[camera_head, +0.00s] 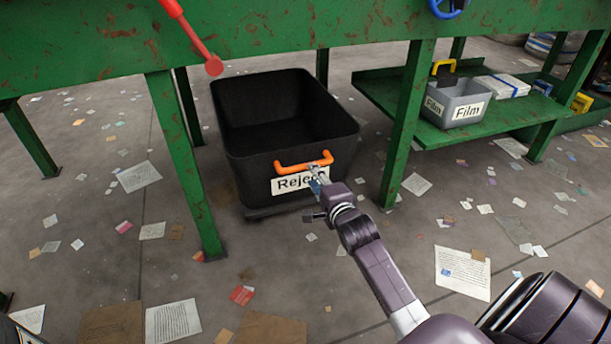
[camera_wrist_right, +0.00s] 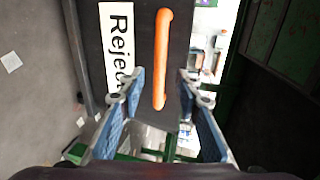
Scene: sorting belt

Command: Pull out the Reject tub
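The Reject tub (camera_head: 245,165) is a black, open-topped bin on the floor under the green bench, with a white "Reject" label (camera_head: 290,183) on its front. Its orange bar handle (camera_head: 304,163) sits at the upper front; in the right wrist view the handle (camera_wrist_right: 161,60) runs upright beside the label (camera_wrist_right: 117,45). My right gripper (camera_head: 317,180) is just in front of the handle's right part. In the right wrist view its blue-padded fingers (camera_wrist_right: 162,90) are open, one on each side of the handle's line; contact cannot be told. My left gripper is not in view.
Green bench legs (camera_head: 182,160) stand on both sides of the tub, the right one (camera_head: 408,125) close to it. A red lever (camera_head: 195,40) hangs above. A grey Film bin (camera_head: 458,103) sits on a low green shelf (camera_head: 395,100). Paper scraps litter the open floor in front.

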